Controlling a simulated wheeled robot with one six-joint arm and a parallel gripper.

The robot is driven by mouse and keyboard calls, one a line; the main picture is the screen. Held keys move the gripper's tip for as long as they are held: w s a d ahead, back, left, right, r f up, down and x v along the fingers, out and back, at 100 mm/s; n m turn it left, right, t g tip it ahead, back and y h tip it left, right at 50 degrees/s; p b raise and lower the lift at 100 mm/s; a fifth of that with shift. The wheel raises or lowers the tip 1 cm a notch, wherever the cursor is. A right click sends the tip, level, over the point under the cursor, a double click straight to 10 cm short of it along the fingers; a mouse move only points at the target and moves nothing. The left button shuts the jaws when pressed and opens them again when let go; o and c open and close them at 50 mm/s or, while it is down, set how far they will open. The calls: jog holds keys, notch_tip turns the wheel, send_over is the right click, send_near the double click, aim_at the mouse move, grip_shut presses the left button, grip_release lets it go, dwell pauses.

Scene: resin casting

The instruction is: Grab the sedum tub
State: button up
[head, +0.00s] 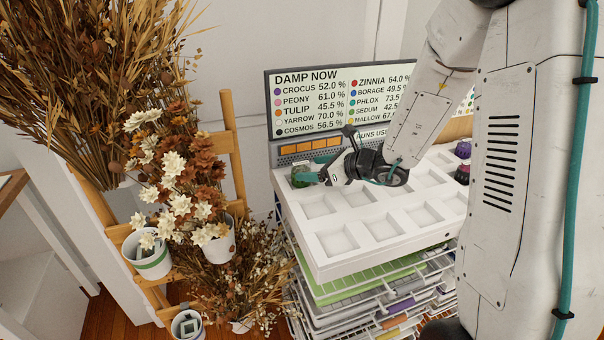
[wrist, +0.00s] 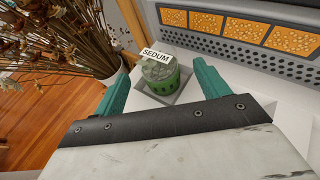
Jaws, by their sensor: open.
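The sedum tub (wrist: 160,77) is a small green tub with a white label reading SEDUM. In the wrist view it sits in a square recess at the corner of the white tray, near the damp display. In the head view the tub (head: 301,176) shows at the tray's far left corner, partly hidden by my gripper. My gripper (wrist: 157,84) is open. Its teal fingers stand on either side of the tub in the wrist view, with no clear contact. I cannot tell how far the fingertips reach down beside it.
The white tray (head: 341,269) has several empty square recesses and sits on a wire rack. The display board (head: 320,95) stands behind it. Dark and purple tubs (head: 462,150) are at the right. Dried flowers in pots (head: 219,241) crowd the left side.

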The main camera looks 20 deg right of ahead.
aim_at(296, 167)
jog(key=x, duration=0.6)
jog(key=shift+a+r, duration=0.2)
jog(key=shift+r, duration=0.05)
jog(key=c, duration=1.1)
